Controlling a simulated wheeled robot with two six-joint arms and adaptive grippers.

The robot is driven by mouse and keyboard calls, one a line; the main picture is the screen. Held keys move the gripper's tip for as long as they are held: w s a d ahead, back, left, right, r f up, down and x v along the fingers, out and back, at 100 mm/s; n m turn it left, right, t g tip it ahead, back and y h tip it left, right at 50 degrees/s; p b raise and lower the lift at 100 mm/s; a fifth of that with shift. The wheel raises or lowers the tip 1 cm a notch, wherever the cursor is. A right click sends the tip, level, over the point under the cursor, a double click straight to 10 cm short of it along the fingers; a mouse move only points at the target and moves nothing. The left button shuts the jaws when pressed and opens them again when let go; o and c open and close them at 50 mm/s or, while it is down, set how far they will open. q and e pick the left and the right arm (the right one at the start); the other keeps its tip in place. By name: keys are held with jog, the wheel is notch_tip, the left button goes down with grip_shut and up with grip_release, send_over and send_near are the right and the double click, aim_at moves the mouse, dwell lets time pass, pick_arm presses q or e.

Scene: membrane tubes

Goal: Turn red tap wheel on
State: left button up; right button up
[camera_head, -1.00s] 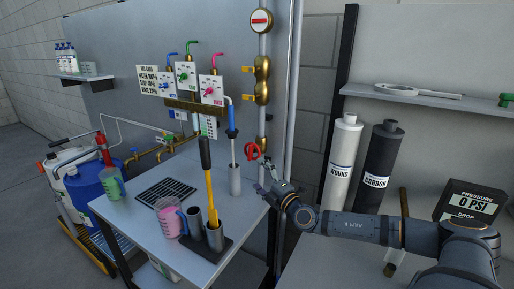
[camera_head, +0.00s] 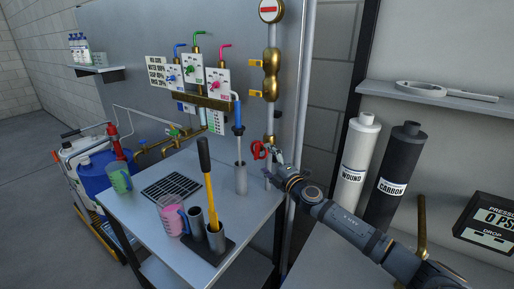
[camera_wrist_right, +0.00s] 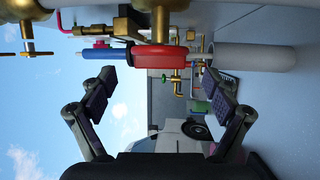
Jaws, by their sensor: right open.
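The red tap wheel (camera_head: 259,150) sits low on the vertical pipe at the right edge of the backboard, above the bench. My right gripper (camera_head: 273,156) is right beside it, on its right side. In the right wrist view the wheel (camera_wrist_right: 160,57) shows edge-on, just ahead of the gap between the open fingers (camera_wrist_right: 160,76). I see no clear contact between fingers and wheel. My left gripper is not in view.
A grey holder cylinder (camera_head: 241,180) with a blue-handled tool stands just left of the wheel. A yellow-handled tool (camera_head: 209,190) and a pink jug (camera_head: 172,216) stand on the bench (camera_head: 150,215). White (camera_head: 356,160) and black (camera_head: 394,175) filter cylinders stand to the right.

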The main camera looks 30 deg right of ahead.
aim_at(258, 153)
jog(key=w+p, duration=0.1)
jog(key=w+r+p, duration=0.1)
jog(key=p, duration=0.1)
jog(key=shift+w+a+r, duration=0.1)
jog(key=shift+a+r, duration=0.05)
jog(key=shift+r, duration=0.1)
jog(key=shift+w+f+p, duration=0.2)
jog(key=shift+w+p, duration=0.05)
jog(key=shift+w, duration=0.35)
jog(key=shift+w+f+p, duration=0.15)
jog(key=shift+w+p, duration=0.1)
jog(key=shift+w, duration=0.35)
jog(key=shift+w+a+f, duration=0.1)
jog(key=shift+w+a, duration=0.05)
jog(key=shift+w, duration=0.5)
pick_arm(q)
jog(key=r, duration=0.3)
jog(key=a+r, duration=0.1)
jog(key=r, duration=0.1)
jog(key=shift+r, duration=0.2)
